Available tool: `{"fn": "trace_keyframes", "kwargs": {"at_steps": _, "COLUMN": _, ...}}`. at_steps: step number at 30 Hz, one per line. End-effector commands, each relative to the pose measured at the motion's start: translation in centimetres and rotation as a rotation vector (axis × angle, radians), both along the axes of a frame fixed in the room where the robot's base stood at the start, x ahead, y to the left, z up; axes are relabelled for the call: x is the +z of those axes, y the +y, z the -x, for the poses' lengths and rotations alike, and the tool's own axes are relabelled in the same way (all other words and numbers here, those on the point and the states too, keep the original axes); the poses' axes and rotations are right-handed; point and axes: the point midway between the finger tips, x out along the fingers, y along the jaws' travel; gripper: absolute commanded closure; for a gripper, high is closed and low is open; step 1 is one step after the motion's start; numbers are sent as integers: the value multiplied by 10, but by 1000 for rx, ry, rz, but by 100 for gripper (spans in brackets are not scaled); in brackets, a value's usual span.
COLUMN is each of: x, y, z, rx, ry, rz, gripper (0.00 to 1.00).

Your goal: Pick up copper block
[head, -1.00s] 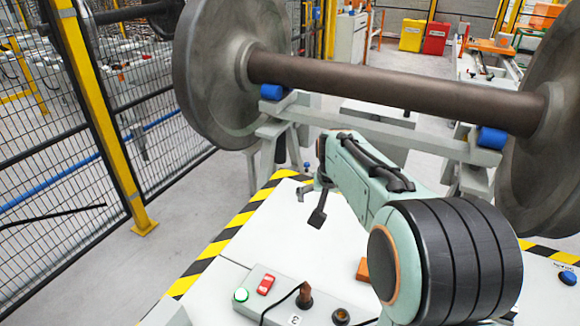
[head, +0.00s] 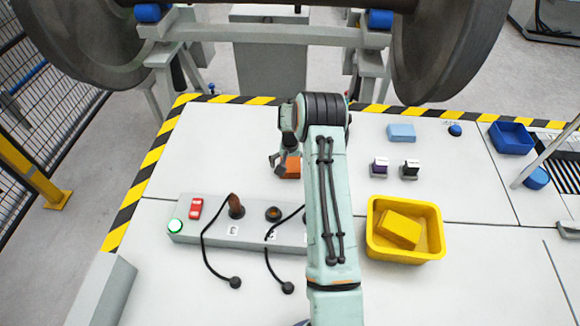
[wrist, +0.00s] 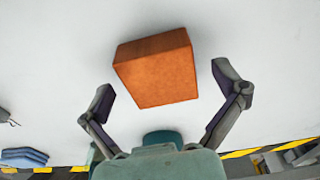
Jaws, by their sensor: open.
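The copper block (head: 291,167) is an orange-brown block lying on the white table, just left of my arm in the head view. In the wrist view the copper block (wrist: 157,72) sits ahead of my gripper, near the middle between the fingers. My gripper (wrist: 166,88) is open, with one finger on each side and white table showing between each finger and the block. In the head view my gripper (head: 280,160) is at the block's left side and partly overlaps it. Whether it touches the block cannot be told there.
A yellow bin (head: 405,257) with a yellow block (head: 399,229) stands right of my arm. A grey control box (head: 258,232) with cables lies in front. A light blue block (head: 401,132) and two small items are at the right. A wheelset (head: 450,45) stands behind the table.

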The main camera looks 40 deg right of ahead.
Motion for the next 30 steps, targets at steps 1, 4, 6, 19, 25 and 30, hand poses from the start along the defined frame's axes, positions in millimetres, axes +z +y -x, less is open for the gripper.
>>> {"fn": "trace_keyframes", "kwargs": {"at_steps": 1, "x": -1, "y": 0, "z": 0, "rx": 0, "ry": 0, "rz": 0, "gripper": 4}}
{"fn": "trace_keyframes", "kwargs": {"at_steps": 4, "x": -2, "y": 0, "z": 0, "rx": 0, "ry": -1, "rz": 1, "gripper": 4}}
{"fn": "trace_keyframes", "kwargs": {"at_steps": 6, "x": -1, "y": 0, "z": 0, "rx": 1, "ry": -1, "rz": 1, "gripper": 4}}
{"fn": "trace_keyframes", "kwargs": {"at_steps": 19, "x": -1, "y": 0, "z": -1, "rx": 1, "ry": -1, "rz": 1, "gripper": 76}}
{"fn": "trace_keyframes", "kwargs": {"at_steps": 25, "x": 5, "y": 0, "z": -1, "rx": 1, "ry": -2, "rz": 2, "gripper": 76}}
{"fn": "trace_keyframes", "kwargs": {"at_steps": 30, "x": 35, "y": -1, "z": -2, "rx": 2, "ry": -6, "rz": 5, "gripper": 76}}
